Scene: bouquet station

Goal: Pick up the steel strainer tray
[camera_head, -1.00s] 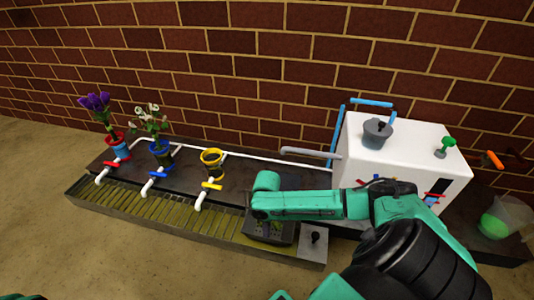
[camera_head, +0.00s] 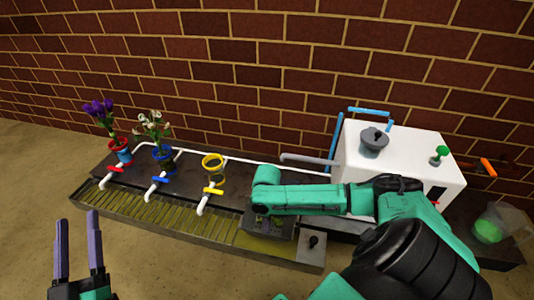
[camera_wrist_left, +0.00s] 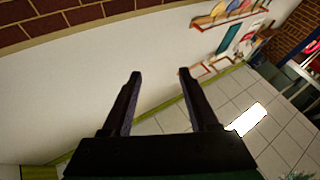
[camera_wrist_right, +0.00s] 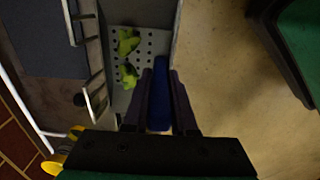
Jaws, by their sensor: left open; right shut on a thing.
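The steel strainer tray (camera_head: 268,229) is the dark, low tray at the right part of the slatted drain, partly hidden under my right arm in the head view. In the right wrist view its perforated floor (camera_wrist_right: 153,45) shows, with green scraps (camera_wrist_right: 128,45) on it. My right gripper (camera_wrist_right: 159,90) is shut on a blue piece (camera_wrist_right: 160,70) at the tray's edge, which looks like its handle; the join is not clear. My left gripper (camera_head: 78,220) is open and empty at the lower left of the head view, away from the tray.
A slatted drain (camera_head: 155,214) runs left of the tray below red, blue and yellow taps. Flower pots stand behind the taps. A white box (camera_head: 405,155) with a grey pipe and a clear container (camera_head: 495,228) are at right. Bare floor lies in front.

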